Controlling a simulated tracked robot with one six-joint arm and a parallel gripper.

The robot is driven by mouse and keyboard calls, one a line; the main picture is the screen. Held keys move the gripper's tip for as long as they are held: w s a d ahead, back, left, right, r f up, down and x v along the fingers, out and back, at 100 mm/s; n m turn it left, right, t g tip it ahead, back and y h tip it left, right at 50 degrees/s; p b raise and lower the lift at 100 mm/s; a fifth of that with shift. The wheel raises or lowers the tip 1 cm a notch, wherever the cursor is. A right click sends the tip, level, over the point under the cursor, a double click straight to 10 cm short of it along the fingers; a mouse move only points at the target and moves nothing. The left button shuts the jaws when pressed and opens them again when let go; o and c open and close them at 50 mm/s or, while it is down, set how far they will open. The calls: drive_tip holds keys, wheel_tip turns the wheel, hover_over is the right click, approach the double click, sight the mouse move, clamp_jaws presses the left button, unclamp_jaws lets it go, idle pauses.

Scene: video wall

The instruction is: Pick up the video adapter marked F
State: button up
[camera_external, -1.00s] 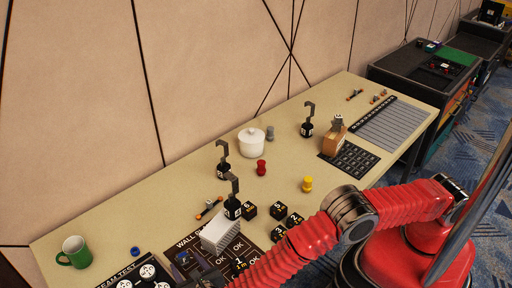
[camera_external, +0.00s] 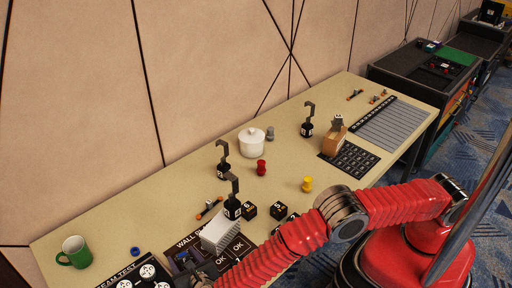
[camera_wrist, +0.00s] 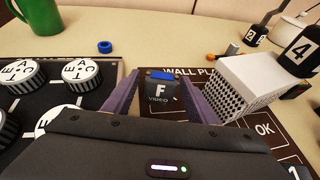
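The video adapter marked F (camera_wrist: 159,92) is a small dark block with a blue top and the word VIDEO under the letter. It sits on the dark WALL PLAN board (camera_wrist: 183,72) in the wrist view. My gripper (camera_wrist: 160,88) is open, with one finger on either side of the adapter and a gap visible at each side. In the external view, my gripper (camera_external: 190,265) is low over the board at the bottom and partly hides the adapter's area.
A white ribbed block (camera_wrist: 255,85) stands close to the right finger. Round lettered knobs (camera_wrist: 82,74) on a dark panel lie left. A blue ring (camera_wrist: 105,47) and green mug (camera_external: 75,252) are beyond. Black numbered weights with hooks (camera_external: 232,208) stand behind the ribbed block.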

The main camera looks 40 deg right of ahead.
sight(182, 254)
drive_tip(key=c, duration=1)
drive_tip(key=shift+r, duration=0.1)
wheel_tip(182, 254, up, 10)
drive_tip(key=shift+f, duration=0.1)
idle(0.6)
